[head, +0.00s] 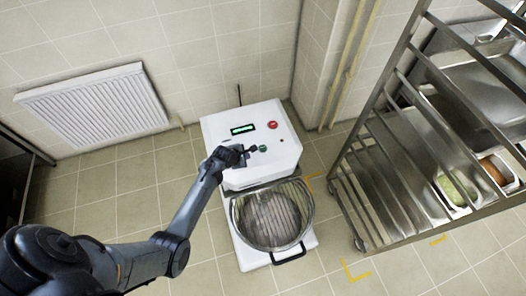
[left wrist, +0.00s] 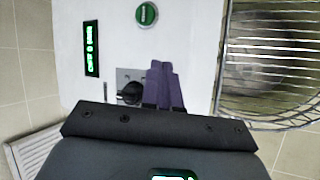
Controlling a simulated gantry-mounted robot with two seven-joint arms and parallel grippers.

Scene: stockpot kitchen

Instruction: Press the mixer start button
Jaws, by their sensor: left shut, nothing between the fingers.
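The white mixer (head: 212,128) stands on the floor against the wall. Its sloped top carries a green-lit display (head: 242,129), a red button (head: 272,125) and a green button (head: 263,148). The green button also shows at the top of the left wrist view (left wrist: 147,14), with the display (left wrist: 91,48) to its left. My left gripper (head: 252,149) is shut and empty over the panel, just left of the green button. In the left wrist view its fingers (left wrist: 162,68) are together beside a black knob (left wrist: 130,93), apart from the green button in the picture. My right gripper is not in view.
A wire guard (head: 272,214) covers the mixer bowl in front, with a black handle (head: 288,256) below. A metal rack (head: 378,150) with trays stands at the right. A white radiator (head: 93,102) is on the left wall. Floor left of the mixer is clear.

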